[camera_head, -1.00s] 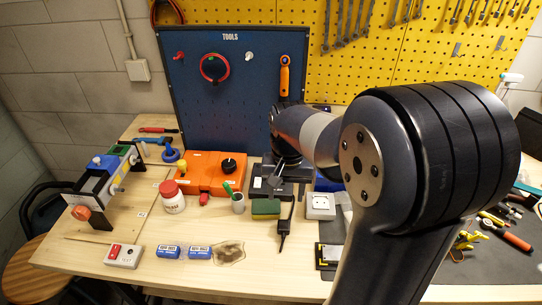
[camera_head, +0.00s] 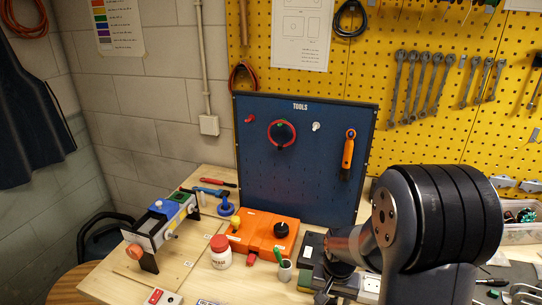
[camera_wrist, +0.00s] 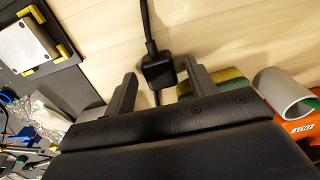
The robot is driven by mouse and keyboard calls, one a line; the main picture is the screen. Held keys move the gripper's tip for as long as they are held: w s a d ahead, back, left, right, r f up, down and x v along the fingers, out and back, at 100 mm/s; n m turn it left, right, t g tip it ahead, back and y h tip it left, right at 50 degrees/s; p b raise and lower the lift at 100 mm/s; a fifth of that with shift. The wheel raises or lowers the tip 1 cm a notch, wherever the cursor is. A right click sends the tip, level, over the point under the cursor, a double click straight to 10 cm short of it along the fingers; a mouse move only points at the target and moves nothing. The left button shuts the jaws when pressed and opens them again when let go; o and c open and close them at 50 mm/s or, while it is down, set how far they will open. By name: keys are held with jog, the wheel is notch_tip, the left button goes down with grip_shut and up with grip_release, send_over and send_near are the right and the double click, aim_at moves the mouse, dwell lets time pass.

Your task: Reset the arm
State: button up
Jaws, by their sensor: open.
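My gripper (camera_wrist: 160,97) is open in the wrist view, its two dark fingers apart with nothing held between them. Below it on the wooden bench lies a black plug or adapter (camera_wrist: 157,70) with a cord, seen in the gap between the fingers. A green and yellow sponge (camera_wrist: 228,88) lies beside the right finger. In the head view my arm stands at the lower right, and the gripper's fingertips are hidden or too small to make out there.
An orange box (camera_head: 262,232) with knobs, a white jar with a red lid (camera_head: 221,252) and a cup (camera_head: 285,270) stand on the bench. A blue tool board (camera_head: 300,160) rises behind. A blue and grey device (camera_head: 160,228) stands left. A grey cylinder (camera_wrist: 285,92) is near the gripper's right.

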jog(key=shift+f, duration=0.4)
jog(key=shift+r, duration=0.45)
jog(key=shift+f, duration=0.1)
